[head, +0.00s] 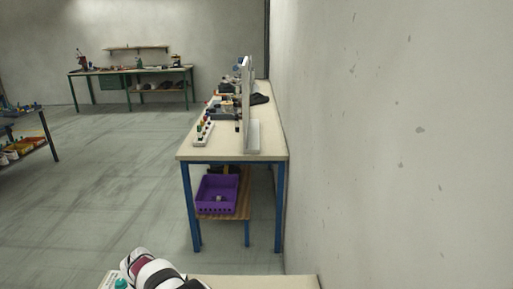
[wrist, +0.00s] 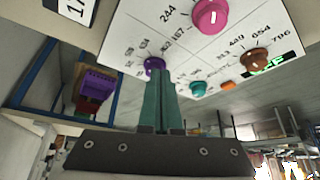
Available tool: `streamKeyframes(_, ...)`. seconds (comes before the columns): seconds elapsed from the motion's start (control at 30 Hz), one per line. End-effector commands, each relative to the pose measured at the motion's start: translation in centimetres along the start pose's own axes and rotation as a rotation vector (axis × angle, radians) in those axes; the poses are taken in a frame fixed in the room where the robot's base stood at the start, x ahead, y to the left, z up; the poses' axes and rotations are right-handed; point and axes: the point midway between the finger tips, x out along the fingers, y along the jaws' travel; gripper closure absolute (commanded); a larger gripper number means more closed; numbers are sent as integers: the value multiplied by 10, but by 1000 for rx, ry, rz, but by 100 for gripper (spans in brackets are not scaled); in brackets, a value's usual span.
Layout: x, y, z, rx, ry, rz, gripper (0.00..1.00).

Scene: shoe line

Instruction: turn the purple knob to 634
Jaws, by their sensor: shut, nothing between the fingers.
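The purple knob (wrist: 152,65) sits on a white panel (wrist: 125,28) in the wrist view, partly hidden behind my fingertips. Small printed numbers stand around it; most are too blurred to read surely, and I cannot tell where its pointer stands. My gripper (wrist: 160,84) has its two teal fingers together and empty, with the tips at or just in front of the knob's lower right side. I cannot tell whether they touch it. The knob and the gripper do not show in the head view.
The panel also carries a magenta knob (wrist: 210,15), a brown knob (wrist: 256,59), a teal knob (wrist: 198,88) and an orange knob (wrist: 228,86). In the head view, a blue-legged bench (head: 225,148) stands along the wall, with a purple crate (head: 217,194) on its lower shelf.

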Motion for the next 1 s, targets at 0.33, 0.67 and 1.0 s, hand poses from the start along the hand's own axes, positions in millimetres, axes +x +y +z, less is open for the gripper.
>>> streamKeyframes(0.33,-29,0,-16,0,-1,0,100)
streamKeyframes(0.67,-36,13,-21,-1,-1,0,100)
streamKeyframes(1.0,10,12,4,-2,-3,-1,100)
